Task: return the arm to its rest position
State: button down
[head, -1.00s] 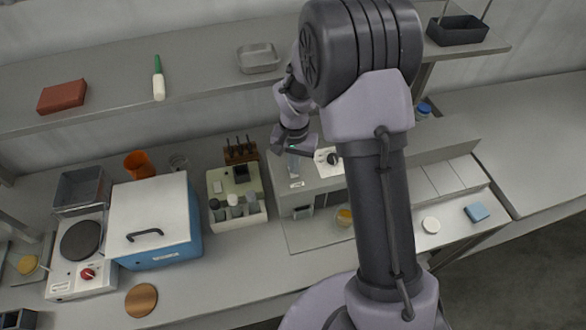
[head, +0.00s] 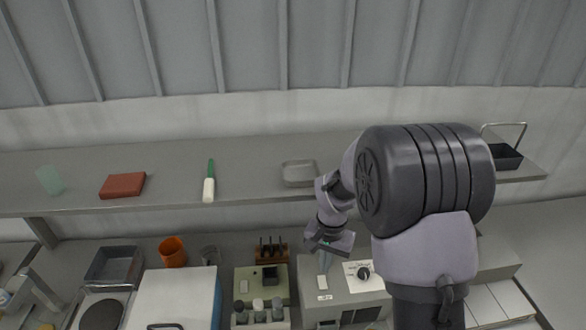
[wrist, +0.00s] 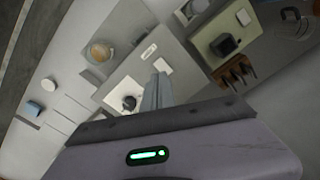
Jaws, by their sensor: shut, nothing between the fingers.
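My gripper (head: 325,262) hangs over the bench, in front of the shelf and above the grey machine (head: 341,285) with a black knob. In the wrist view my gripper (wrist: 157,82) shows its two fingers together, with nothing between them. The fingers point toward the grey machine's top (wrist: 138,75) and look clear of it. My own arm covers the right part of the head view.
The shelf (head: 250,194) carries a red-brown block (head: 123,186), a green-and-white tool (head: 209,182), a metal tray (head: 299,174) and a black basket (head: 505,157). Below stand an orange cup (head: 173,251), a blue-and-white box (head: 176,295) and a tool block (head: 272,252).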

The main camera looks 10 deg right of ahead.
jog(key=s+a+r+t+b, duration=0.25)
jog(key=s+r+b, duration=0.25)
jog(key=s+b, duration=0.55)
jog(key=s+a+f+n+t+y+b, duration=0.1)
jog(key=s+f+t+y+b, duration=0.1)
jog(key=s+b, duration=0.6)
jog(key=s+f+t, duration=0.1)
jog(key=s, duration=0.3)
jog(key=shift+s+a+n, duration=0.15)
jog(key=shift+s+n, duration=0.15)
